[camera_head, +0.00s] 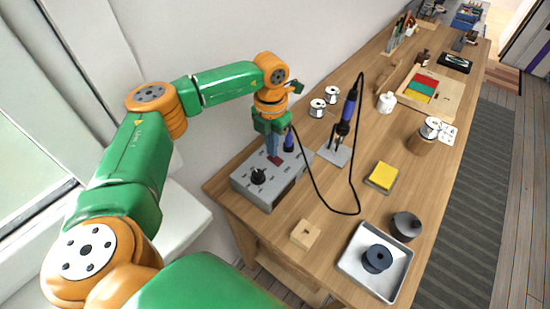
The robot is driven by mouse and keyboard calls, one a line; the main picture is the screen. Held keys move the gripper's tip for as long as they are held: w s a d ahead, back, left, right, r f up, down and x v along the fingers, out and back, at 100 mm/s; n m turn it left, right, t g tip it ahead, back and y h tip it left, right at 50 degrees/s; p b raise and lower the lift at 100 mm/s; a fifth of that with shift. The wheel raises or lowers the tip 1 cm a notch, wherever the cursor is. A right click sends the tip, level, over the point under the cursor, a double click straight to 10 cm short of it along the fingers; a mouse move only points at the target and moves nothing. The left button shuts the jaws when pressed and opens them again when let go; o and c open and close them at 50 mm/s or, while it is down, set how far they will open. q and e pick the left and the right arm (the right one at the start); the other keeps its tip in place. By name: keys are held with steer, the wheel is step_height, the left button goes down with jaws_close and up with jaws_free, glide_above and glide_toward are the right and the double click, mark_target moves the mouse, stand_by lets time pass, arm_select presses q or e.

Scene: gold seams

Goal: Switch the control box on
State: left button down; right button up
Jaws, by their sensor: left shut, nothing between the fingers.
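The control box (247,187) is a grey box with a sloped top, near the left end of the wooden bench. A round black knob (258,177) stands on its top toward the front left. A dark red patch (276,160), perhaps a switch, shows on the top below my fingers. My left gripper (273,155) is shut and empty, pointing down at the box's top beside the red patch. Its fingertips are at or just above the surface; I cannot tell whether they touch. My right gripper is not in view.
A blue-handled iron (349,106) stands in a holder right of the box, its black cable looping over the bench.

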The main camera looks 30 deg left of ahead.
arm_select(q)
steer(key=shift+s+f+b, duration=0.1)
steer(key=shift+f+b, duration=0.25)
steer(key=shift+f, duration=0.15)
steer(key=shift+r, duration=0.1)
step_height(320, 180, up, 7)
steer(key=p, duration=0.6)
stand_by(0.3)
